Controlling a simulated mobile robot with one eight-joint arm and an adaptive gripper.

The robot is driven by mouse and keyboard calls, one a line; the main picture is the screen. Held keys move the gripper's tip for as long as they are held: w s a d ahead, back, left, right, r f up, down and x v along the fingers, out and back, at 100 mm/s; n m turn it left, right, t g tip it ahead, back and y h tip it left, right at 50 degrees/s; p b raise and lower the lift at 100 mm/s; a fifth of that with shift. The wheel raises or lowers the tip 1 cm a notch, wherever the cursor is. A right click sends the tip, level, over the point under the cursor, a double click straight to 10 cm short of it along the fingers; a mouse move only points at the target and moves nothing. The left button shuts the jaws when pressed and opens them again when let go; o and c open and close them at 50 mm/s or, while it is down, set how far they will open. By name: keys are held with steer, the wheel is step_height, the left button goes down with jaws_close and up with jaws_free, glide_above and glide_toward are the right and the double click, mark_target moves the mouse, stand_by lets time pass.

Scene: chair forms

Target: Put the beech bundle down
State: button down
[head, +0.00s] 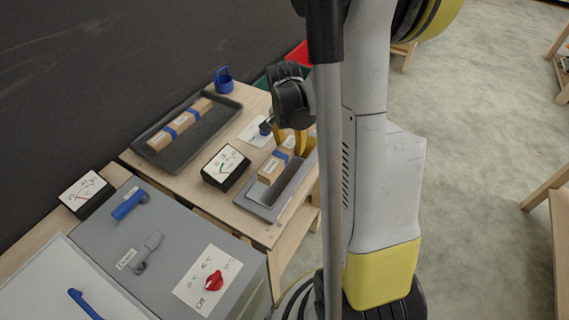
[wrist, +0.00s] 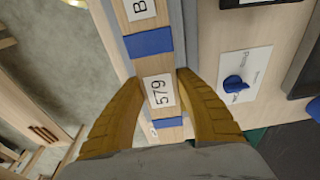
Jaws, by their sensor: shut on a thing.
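The beech bundle (head: 270,169) is a pale wooden block with blue bands. In the wrist view the bundle (wrist: 151,65) has white labels, one reading 579. My gripper (head: 289,143) has its yellow fingers closed on the bundle's sides; they also show in the wrist view (wrist: 162,85). The bundle is over or in a small grey tray (head: 262,212) near the table's right edge. I cannot tell whether it touches the tray floor. My arm hides part of the tray and the bundle's far end.
A dark tray (head: 181,162) with another blue-banded wooden bundle (head: 180,125) lies at the left. A dial gauge (head: 225,167) stands beside the small tray. A card with a blue knob (head: 265,128) is behind. A grey cabinet (head: 170,240) with handles and a red knob is in front.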

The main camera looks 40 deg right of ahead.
steer(key=shift+s+a+f, duration=0.1)
steer(key=shift+a+f, duration=0.5)
steer(key=shift+a, duration=0.35)
steer(key=shift+a+f, duration=0.1)
steer(key=shift+f, duration=0.1)
steer(key=shift+f+b, duration=0.95)
steer(key=shift+f, duration=0.85)
steer(key=shift+f, duration=0.1)
steer(key=c, duration=0.9)
jaws_free()
